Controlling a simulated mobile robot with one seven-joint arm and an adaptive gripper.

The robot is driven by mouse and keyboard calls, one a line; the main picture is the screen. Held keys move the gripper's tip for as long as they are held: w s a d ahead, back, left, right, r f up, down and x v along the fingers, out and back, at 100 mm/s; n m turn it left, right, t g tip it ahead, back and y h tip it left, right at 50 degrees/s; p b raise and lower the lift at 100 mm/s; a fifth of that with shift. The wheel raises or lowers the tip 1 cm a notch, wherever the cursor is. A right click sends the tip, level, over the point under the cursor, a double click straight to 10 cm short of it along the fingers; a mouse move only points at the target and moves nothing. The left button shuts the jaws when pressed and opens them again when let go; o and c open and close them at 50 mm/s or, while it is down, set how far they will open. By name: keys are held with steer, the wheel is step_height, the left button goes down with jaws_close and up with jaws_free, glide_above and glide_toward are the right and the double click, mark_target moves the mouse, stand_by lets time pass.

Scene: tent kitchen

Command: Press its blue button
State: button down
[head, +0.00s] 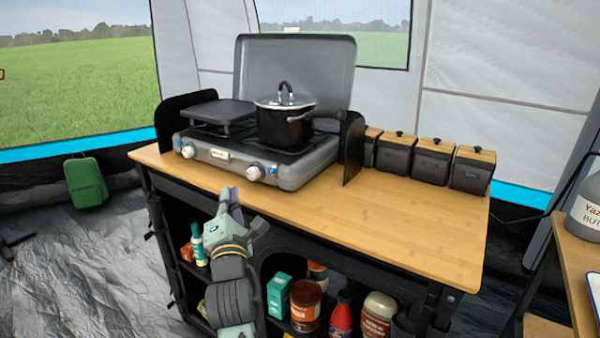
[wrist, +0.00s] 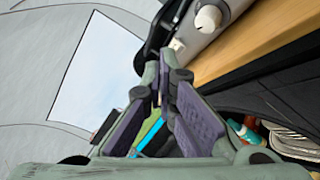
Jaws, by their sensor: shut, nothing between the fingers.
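The camping stove (head: 220,156) stands on the wooden counter with its lid up. Its front panel has two white knobs, a left one (head: 188,151) and a right one (head: 255,173). A small blue button (head: 272,171) shows just right of the right knob, and another small blue spot (head: 177,142) is beside the left knob. My gripper (head: 230,194) is shut and empty, in front of the counter's front edge and below the stove panel, apart from both. In the wrist view my gripper (wrist: 158,75) points up past the stove panel (wrist: 190,50), where one knob (wrist: 208,18) shows; no blue button is clear there.
A black pot (head: 285,125) is on the right burner and a flat plate (head: 219,112) on the left. Several dark canisters (head: 429,160) stand at the back right. The counter (head: 370,225) is clear at front right. Shelves below hold bottles and jars.

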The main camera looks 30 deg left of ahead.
mark_target(272, 171)
steer(key=shift+w+d+f, duration=0.25)
steer(key=shift+w, duration=0.1)
steer(key=shift+w+d, duration=0.2)
steer(key=shift+w, duration=1.95)
steer(key=shift+w+d, duration=0.2)
steer(key=shift+w, duration=1.95)
steer(key=shift+w, duration=0.1)
steer(key=shift+w, duration=0.3)
